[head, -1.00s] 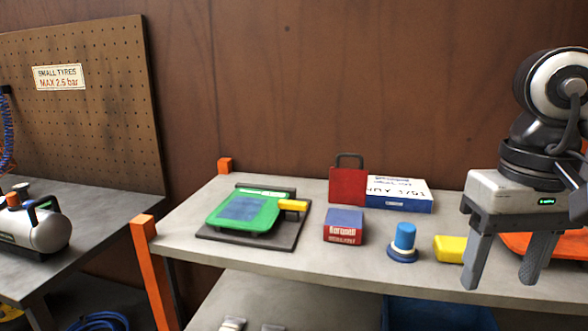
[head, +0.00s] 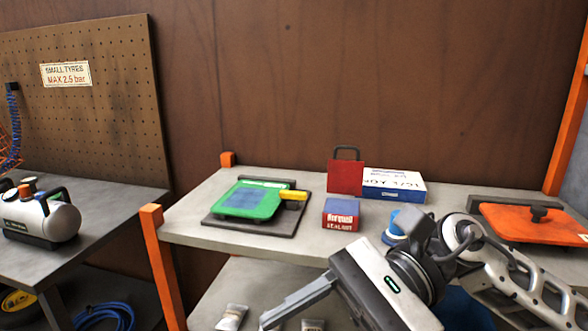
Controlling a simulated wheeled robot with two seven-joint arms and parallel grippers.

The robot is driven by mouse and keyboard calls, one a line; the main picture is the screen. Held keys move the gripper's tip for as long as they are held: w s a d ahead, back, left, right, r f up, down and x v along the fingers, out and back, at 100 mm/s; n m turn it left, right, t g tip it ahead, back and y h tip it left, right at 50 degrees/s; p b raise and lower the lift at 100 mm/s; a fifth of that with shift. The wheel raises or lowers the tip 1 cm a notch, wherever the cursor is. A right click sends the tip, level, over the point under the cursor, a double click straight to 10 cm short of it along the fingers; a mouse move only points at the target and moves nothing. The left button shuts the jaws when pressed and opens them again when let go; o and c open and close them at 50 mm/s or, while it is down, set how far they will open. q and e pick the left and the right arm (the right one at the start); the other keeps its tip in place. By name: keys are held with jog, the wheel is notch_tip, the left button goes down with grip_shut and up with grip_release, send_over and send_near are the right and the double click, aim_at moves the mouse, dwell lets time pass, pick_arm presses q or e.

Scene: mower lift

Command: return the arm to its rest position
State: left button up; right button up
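My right arm comes in from the right, low in the head view, in front of the shelf. Its gripper (head: 270,320) points down and left, below the front edge of the upper shelf board (head: 205,232). One finger shows; the other is hidden or cut off by the bottom edge, so its opening cannot be told. Nothing shows held at the visible finger. My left gripper is not in view.
On the upper board are a green device (head: 248,199), a sealant box (head: 341,213), a red case (head: 345,176), a blue-white box (head: 394,184), a partly hidden blue-capped item (head: 392,238) and an orange plate (head: 530,224). Tubes (head: 231,317) lie below. A compressor (head: 42,220) stands left.

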jog(key=w+a+r+m+t+y, duration=0.1)
jog(key=w+m+t+y, duration=0.3)
jog(key=m, duration=0.6)
jog(key=w+m+t+y, duration=0.2)
jog(key=m+t+y, duration=0.4)
jog(key=m, duration=0.4)
jog(key=w+d+f+m+t+h, duration=0.3)
jog(key=f+m+t+h, duration=0.4)
jog(key=m, duration=0.6)
jog(key=w+d+f+m+t+h, duration=0.35)
jog(key=f+m+t+h, duration=0.35)
jog(key=m, duration=0.6)
jog(key=s+d+f+m+g+h, duration=0.3)
jog(key=s+f+m, duration=0.3)
jog(key=f, duration=0.5)
jog(key=s+d+f+m+g+h, duration=0.3)
jog(key=s+d+f+m, duration=0.1)
jog(key=s+f+m, duration=0.3)
notch_tip(320, 180, down, 4)
jog(key=shift+d+f+m+h, duration=0.25)
jog(key=shift+m+h, duration=0.05)
jog(key=shift+m, duration=0.8)
jog(key=shift+s, duration=0.1)
